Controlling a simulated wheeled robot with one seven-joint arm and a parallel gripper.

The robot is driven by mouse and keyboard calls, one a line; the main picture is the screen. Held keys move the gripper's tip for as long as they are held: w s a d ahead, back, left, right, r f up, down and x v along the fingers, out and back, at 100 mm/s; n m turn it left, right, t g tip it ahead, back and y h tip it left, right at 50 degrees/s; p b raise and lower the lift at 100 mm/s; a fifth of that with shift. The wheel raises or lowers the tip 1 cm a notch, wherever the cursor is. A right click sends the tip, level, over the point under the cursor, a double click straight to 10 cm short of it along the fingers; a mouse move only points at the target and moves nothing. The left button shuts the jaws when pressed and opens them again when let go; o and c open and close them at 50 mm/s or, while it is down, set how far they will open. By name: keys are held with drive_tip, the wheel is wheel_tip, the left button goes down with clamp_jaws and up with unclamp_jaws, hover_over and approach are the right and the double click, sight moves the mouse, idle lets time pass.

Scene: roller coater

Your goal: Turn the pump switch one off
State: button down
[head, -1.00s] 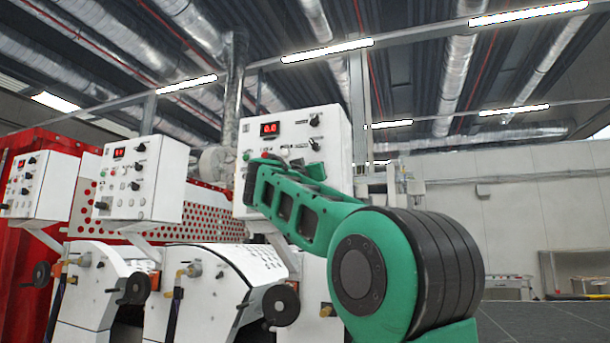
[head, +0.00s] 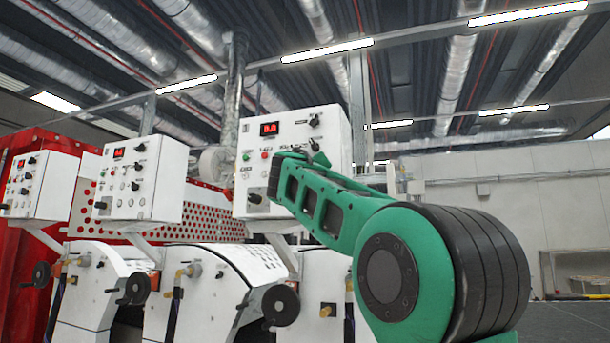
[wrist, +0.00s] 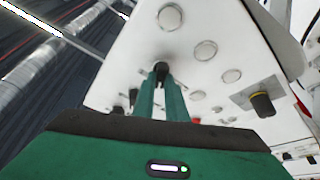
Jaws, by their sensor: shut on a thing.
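A white control box (head: 245,140) with a red display stands ahead in the head view, its lower right face hidden behind my green arm. In the wrist view its white panel (wrist: 120,75) carries several black knobs and round pale buttons. My gripper (wrist: 161,82) has its two green fingers close together, shut on a small black switch knob (wrist: 161,68) on this panel. The labels are too small to read, so I cannot tell which pump switch it is or which way it points. In the head view the fingertips are hidden or unclear.
Two similar white control boxes, a middle one (head: 160,165) and a far-left one (head: 48,170), stand left. Rollers with black handwheels (head: 281,305) lie below. Floor at right looks open.

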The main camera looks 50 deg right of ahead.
drive_tip(key=c, duration=1.8)
unclamp_jaws()
drive_tip(key=shift+d, duration=0.1)
drive_tip(key=v, duration=1)
drive_tip(key=shift+a+f, duration=0.2)
drive_tip(key=shift+a, duration=0.2)
